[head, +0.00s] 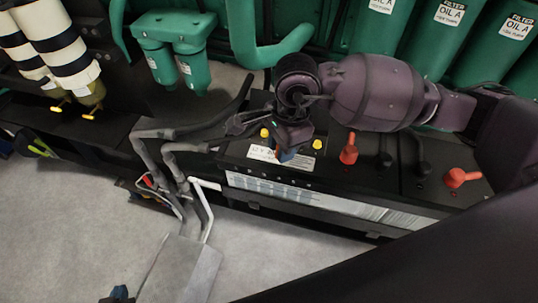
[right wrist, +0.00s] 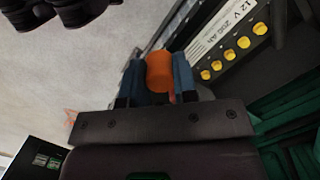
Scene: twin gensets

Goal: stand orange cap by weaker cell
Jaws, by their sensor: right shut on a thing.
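My right gripper (right wrist: 158,78) is shut on the orange cap (right wrist: 158,66), which sits between its two blue fingers in the right wrist view. In the head view my right gripper (head: 287,155) is over the left part of a black battery (head: 240,150). It hides the held cap there. Yellow cell caps (head: 317,144) show on the battery top beside the gripper. The right wrist view shows a row of several yellow cell caps (right wrist: 244,42) and a label reading 12 V 200 Ah. Blue tips at the bottom left edge look like my left gripper (head: 118,294); their opening is unclear.
Red-orange terminal covers (head: 348,150) and black ones (head: 423,168) stand up from the battery tops to the right. Green filters (head: 455,35) are behind. The grey floor (head: 70,210) is open at left.

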